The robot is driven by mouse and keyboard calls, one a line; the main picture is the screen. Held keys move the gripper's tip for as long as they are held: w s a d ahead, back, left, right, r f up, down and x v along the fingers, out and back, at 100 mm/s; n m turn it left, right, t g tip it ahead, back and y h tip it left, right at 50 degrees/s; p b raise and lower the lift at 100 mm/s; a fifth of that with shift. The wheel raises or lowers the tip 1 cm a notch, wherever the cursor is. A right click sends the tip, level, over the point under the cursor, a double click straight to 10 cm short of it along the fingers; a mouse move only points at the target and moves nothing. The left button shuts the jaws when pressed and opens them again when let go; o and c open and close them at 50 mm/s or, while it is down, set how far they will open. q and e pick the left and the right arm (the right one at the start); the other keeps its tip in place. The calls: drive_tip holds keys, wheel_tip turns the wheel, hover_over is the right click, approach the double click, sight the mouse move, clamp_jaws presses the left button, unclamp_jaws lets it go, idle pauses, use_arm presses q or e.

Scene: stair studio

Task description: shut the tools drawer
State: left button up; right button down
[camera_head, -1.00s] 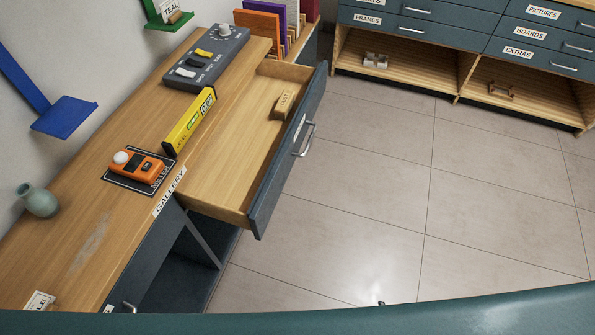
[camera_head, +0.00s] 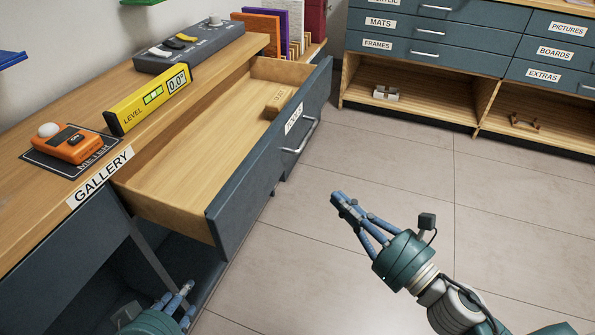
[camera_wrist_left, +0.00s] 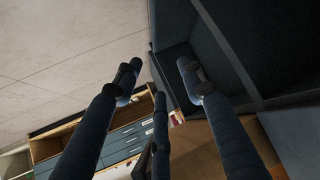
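The tools drawer (camera_head: 232,190) is pulled well out from the wooden counter. It has a dark blue-grey front with a white label, too slanted to read clearly, and a metal bar handle (camera_head: 301,138). A small wooden block (camera_head: 279,102) lies inside towards its far end. My right gripper (camera_head: 343,200) is in front of the drawer, over the floor, apart from the handle. Its fingertips lie close together from this angle, and I see nothing between them. My left gripper (camera_head: 180,298) is low, below the drawer's near corner. In the left wrist view its fingers (camera_wrist_left: 158,75) are spread and empty.
The counter (camera_head: 30,210) carries an orange meter (camera_head: 75,147), a yellow level (camera_head: 150,98) and a grey switch box (camera_head: 190,48). An open dark compartment (camera_head: 165,262) lies under the drawer. A labelled drawer cabinet (camera_head: 430,50) stands at the back. The floor (camera_head: 370,170) before the drawer is clear.

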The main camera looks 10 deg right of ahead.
approach(290, 152)
drive_tip(key=x, duration=0.5)
drive_tip(key=shift+p, duration=0.35)
use_arm(q)
drive_tip(key=s+f, duration=0.1)
drive_tip(key=s+a+g, duration=0.1)
drive_tip(key=s+f+g, duration=0.1)
drive_tip(key=shift+s+a+f+y, duration=0.15)
drive_tip(key=shift+s+f+y, duration=0.15)
drive_tip(key=shift+s, duration=0.05)
use_arm(e)
drive_tip(key=shift+w+a, duration=0.15)
drive_tip(key=shift+w, duration=0.25)
drive_tip(key=shift+a, duration=0.1)
